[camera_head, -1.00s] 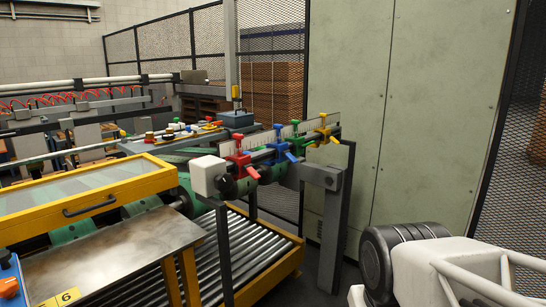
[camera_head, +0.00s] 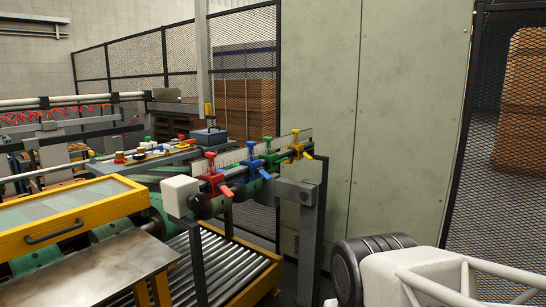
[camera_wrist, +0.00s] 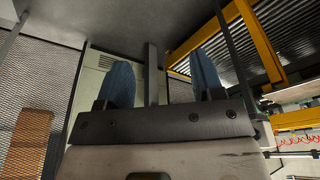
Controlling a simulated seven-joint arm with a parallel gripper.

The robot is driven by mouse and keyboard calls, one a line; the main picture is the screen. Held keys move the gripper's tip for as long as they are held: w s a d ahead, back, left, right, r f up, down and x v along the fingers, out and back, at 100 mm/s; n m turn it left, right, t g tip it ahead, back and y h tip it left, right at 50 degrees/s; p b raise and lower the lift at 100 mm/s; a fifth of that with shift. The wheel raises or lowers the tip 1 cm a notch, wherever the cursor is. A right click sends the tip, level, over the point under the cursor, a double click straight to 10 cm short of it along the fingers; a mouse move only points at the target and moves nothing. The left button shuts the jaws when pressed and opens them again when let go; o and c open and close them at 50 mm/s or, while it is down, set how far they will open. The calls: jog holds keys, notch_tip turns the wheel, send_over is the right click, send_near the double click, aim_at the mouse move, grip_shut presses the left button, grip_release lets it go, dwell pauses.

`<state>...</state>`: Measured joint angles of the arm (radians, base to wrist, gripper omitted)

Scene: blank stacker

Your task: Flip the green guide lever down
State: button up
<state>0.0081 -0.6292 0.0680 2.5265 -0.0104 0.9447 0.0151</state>
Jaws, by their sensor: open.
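The green guide lever (camera_head: 270,157) sits on a ruled rail, between the blue lever (camera_head: 255,166) and the yellow lever (camera_head: 301,154). It is small and partly crowded by the blue one, so its exact tilt is hard to tell. A red lever (camera_head: 219,184) sits at the near end of the rail. My gripper (camera_wrist: 163,75) shows only in the wrist view. Its two blue fingers stand wide apart with nothing between them. It is away from the levers, and I cannot make out the green lever in the wrist view.
A white block (camera_head: 181,196) caps the rail's near end, and a grey post (camera_head: 309,230) stands under its far end. A roller conveyor (camera_head: 215,262) runs below. A tall pale green cabinet (camera_head: 375,120) and mesh fence (camera_head: 490,200) stand behind and right.

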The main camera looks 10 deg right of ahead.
jog(key=shift+w+r, duration=0.25)
jog(key=shift+w, duration=0.05)
jog(key=shift+c, duration=1.3)
jog(key=w+r, duration=0.4)
jog(key=shift+w, duration=0.15)
grip_shut()
jog(key=w+d+r+n, duration=0.1)
jog(key=w+r, duration=0.7)
jog(key=w, duration=0.7)
jog(key=w+r+n+g, duration=0.1)
jog(key=w+r+n, duration=0.1)
jog(key=w+r, duration=0.9)
jog(key=w+d+r+n, duration=0.1)
jog(key=w+r, duration=0.5)
jog(key=w, duration=1.2)
jog(key=w+r+n, duration=0.2)
jog(key=w, duration=1.6)
jog(key=w+d+f+n, duration=0.1)
jog(key=w+f, duration=0.1)
jog(key=w, duration=0.3)
jog(key=w+f+n, duration=0.1)
jog(key=w+f, duration=0.2)
jog(key=w, duration=0.3)
jog(key=w+d+f+n+g, duration=0.1)
jog(key=w+f, duration=0.1)
jog(key=w, duration=0.4)
jog(key=shift+d+f+y, duration=0.3)
jog(key=shift+d+y, duration=0.05)
jog(key=shift+y, duration=0.05)
jog(key=shift+w, duration=0.1)
